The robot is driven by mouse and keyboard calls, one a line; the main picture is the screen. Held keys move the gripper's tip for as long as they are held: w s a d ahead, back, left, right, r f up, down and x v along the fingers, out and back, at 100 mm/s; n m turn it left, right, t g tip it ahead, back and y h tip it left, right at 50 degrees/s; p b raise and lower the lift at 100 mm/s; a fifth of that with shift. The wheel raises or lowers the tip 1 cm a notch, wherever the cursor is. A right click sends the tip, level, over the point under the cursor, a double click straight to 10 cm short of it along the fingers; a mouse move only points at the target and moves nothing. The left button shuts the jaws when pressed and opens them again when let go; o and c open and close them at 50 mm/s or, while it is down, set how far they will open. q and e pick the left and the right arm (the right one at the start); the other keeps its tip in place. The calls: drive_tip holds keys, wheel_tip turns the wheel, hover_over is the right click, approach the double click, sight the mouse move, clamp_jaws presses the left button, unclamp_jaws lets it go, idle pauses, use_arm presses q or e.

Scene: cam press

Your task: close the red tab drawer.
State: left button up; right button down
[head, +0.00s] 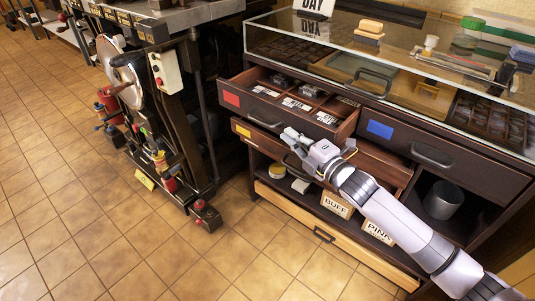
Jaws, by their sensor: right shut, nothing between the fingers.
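The red tab drawer (282,121) is pulled out of the dark wooden cabinet, and its inside shows compartments with labels and small items. Its red tab (231,99) is at the left end of its front. A dark handle (264,122) is on that front. My right gripper (289,135) is shut and empty, at the lower edge of the red tab drawer's front, right of the handle. Whether it touches the drawer cannot be told. My left gripper is not in view.
A yellow tab drawer (243,131) below is also pulled out, partly hidden by my right arm. A blue tab drawer (420,148) is to the right. The glass cabinet top (425,65) holds several items. A dark machine (172,110) stands left; tiled floor (90,215) is clear in front.

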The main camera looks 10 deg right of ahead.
drive_tip(key=w+d, duration=0.4)
drive_tip(key=d, duration=0.1)
drive_tip(key=w+d, duration=0.2)
drive_tip(key=shift+d, duration=0.35)
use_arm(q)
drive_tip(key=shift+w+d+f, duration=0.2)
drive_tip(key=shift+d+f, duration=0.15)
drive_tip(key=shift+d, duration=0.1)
use_arm(e)
drive_tip(key=shift+w+d, duration=0.35)
drive_tip(key=shift+d, duration=0.1)
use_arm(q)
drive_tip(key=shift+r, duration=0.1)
use_arm(e)
drive_tip(key=shift+a, duration=0.1)
